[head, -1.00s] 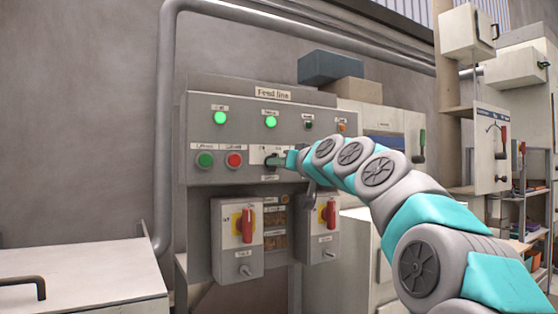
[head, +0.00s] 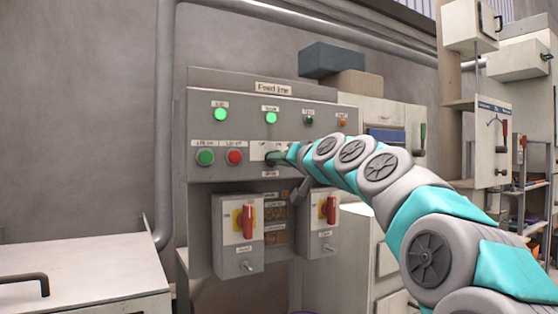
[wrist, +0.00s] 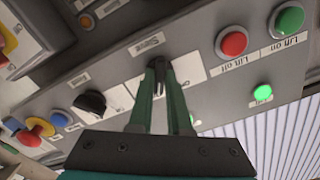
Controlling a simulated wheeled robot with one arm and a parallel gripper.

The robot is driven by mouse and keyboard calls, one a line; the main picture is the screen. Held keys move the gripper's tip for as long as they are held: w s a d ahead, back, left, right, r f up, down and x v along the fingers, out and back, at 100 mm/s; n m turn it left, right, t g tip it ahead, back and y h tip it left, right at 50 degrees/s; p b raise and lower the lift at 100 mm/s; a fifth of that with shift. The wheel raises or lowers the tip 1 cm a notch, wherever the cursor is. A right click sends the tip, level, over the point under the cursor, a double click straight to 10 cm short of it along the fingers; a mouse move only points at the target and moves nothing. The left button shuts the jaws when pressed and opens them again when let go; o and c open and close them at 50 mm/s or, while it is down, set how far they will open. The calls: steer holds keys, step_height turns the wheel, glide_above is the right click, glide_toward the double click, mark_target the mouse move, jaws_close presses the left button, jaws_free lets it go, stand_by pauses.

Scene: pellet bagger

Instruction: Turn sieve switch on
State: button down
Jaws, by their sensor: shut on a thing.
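A small black switch knob (wrist: 156,66) sits on a white plate of the grey control panel. My gripper (wrist: 158,76) is shut on this knob, with a green finger on each side of it. In the head view my gripper (head: 280,158) reaches the panel from the right, and the switch plate (head: 258,149) shows beside the red button. The fingers hide most of the knob there. The small label below the switch (head: 270,174) is too blurred to read surely.
Green (head: 205,157) and red (head: 234,157) lift buttons are left of the switch. Two green lamps (head: 220,114) glow above. Another black rotary knob (wrist: 92,103) is nearby in the wrist view. Two boxes with red handles (head: 247,221) stick out below the panel.

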steer(key=c, duration=0.9)
jaws_free()
steer(key=shift+o, duration=0.2)
steer(key=b+v, duration=0.1)
steer(key=v, duration=0.6)
steer(key=shift+s+d+b, duration=0.2)
steer(key=shift+s+b, duration=0.1)
steer(key=shift+s, duration=0.05)
steer(key=shift+f, duration=0.15)
steer(key=s+f+n+g+h, duration=0.15)
steer(key=s+f+g, duration=0.4)
steer(key=f, duration=0.95)
steer(key=s+f+g+h, duration=0.3)
steer(key=s+f, duration=0.6)
steer(key=f, duration=0.5)
steer(key=s+d+f+g+h, duration=0.1)
steer(key=s+d+f, duration=0.4)
steer(key=s, duration=0.5)
steer(key=s+d+f+m+g+h, duration=0.1)
steer(key=s+d+f+g, duration=0.3)
steer(key=s+f, duration=0.6)
steer(key=s+d+f+m+g+h, duration=0.1)
steer(key=s+d+f+g+h, duration=0.2)
steer(key=s+d+f, duration=0.4)
steer(key=s+f, duration=0.1)
steer(key=s, duration=0.2)
steer(key=shift+s+f, duration=0.25)
